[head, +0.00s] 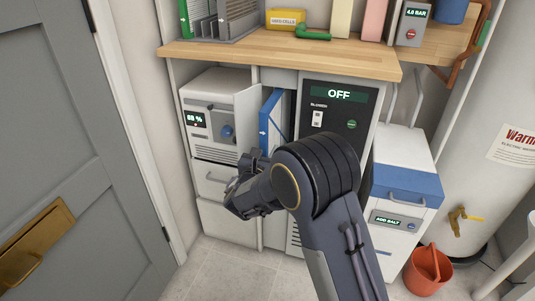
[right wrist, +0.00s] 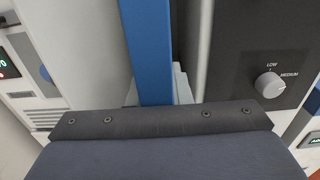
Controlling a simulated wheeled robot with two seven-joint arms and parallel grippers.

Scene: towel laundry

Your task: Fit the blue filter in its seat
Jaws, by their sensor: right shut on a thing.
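The blue filter (head: 271,112) stands upright, front edge outward, in the narrow bay between the white unit and the black blower panel. A small white mark shows on its side. My right gripper (head: 256,158) is at the filter's lower front. In the right wrist view the filter (right wrist: 147,50) runs up the middle, with pale grey finger parts (right wrist: 181,84) on both sides, so the gripper is shut on it. The seat is hidden behind the filter and my arm, and I cannot tell how deep the filter sits. My left gripper is out of view.
A white unit with a display (head: 205,118) is left of the bay, the blower panel (head: 347,110) reading OFF right of it. A wooden worktop (head: 300,57) overhangs above. A blue-and-white salt cabinet (head: 404,183) and red bucket (head: 428,270) are farther right. Floor is clear at front left.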

